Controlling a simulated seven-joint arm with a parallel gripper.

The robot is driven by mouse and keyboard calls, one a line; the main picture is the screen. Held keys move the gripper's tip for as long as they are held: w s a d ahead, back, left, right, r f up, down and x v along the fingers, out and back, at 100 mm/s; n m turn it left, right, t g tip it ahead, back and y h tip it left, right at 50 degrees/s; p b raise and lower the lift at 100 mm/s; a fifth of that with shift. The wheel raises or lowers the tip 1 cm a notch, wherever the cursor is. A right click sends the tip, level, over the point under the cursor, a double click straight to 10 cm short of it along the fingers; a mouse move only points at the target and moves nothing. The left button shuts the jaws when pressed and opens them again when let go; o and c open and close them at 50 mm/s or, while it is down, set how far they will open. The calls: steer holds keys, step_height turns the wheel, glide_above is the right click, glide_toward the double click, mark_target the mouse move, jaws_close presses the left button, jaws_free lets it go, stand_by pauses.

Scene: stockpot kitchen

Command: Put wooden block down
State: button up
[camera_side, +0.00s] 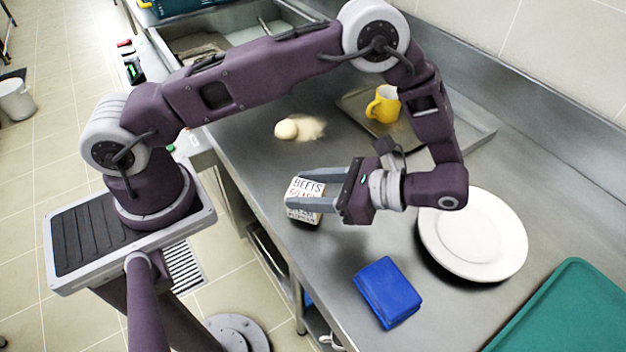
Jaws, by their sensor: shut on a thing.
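A small pale block (307,187) with printed lettering, of which "BEETS" is legible, is between the fingers of my gripper (298,189). My gripper reaches left and is shut on it, with one finger on the far side and one on the near side. The near finger hides part of the block. The block is close to the left edge of the steel counter (330,262); I cannot tell whether it touches the surface. No bare wood grain shows on it.
A blue block-like item (387,292) lies in front. A white plate (473,235) and green tray (565,315) are right. A yellow mug (383,104) stands on a metal tray (470,136) behind. A round pale item (286,129) lies near the sink. Counter between is clear.

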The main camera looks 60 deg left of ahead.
steer(key=w+a+r+m+t+y, duration=0.2)
steer(key=w+a+r+m+t, duration=0.35)
steer(key=r+m+t, duration=0.55)
steer(key=f, duration=0.4)
steer(key=f+t, duration=0.1)
steer(key=f, duration=0.3)
steer(key=a+f+m+t, duration=0.1)
steer(key=f, duration=0.3)
steer(key=shift+f, duration=0.15)
steer(key=o, duration=1.5)
steer(key=shift+f, duration=0.15)
